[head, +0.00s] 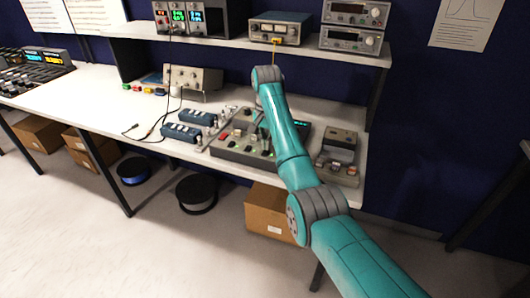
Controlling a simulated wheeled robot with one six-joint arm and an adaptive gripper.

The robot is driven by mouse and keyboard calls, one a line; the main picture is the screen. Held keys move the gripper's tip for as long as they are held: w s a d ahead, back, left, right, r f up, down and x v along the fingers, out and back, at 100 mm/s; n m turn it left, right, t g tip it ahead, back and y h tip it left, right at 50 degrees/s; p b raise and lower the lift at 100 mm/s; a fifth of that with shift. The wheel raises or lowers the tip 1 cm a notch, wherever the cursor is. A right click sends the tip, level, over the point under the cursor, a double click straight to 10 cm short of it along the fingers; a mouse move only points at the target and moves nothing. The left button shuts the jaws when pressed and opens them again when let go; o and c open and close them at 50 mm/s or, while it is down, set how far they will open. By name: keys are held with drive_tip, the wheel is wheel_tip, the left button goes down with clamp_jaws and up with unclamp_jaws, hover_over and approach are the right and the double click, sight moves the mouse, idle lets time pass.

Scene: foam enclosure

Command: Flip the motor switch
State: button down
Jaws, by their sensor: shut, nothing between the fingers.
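A grey control panel (229,150) with red, green and pale controls lies on the white bench, in the middle of the head view. My teal arm crosses in front of its right side and hides part of it. I cannot tell which of its small controls is the motor switch. My arm rises from the lower right to a grey joint just below the shelf edge. No contact with the panel shows.
A grey device (339,154) stands right of the panel. Blue modules (181,132) and loose black cables lie to its left. The shelf (232,43) above carries instruments, including a teal one (280,27). The left bench top (85,100) is mostly clear. Boxes and spools are below.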

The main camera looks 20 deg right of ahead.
drive_tip(key=shift+f, duration=0.8)
idle(0.6)
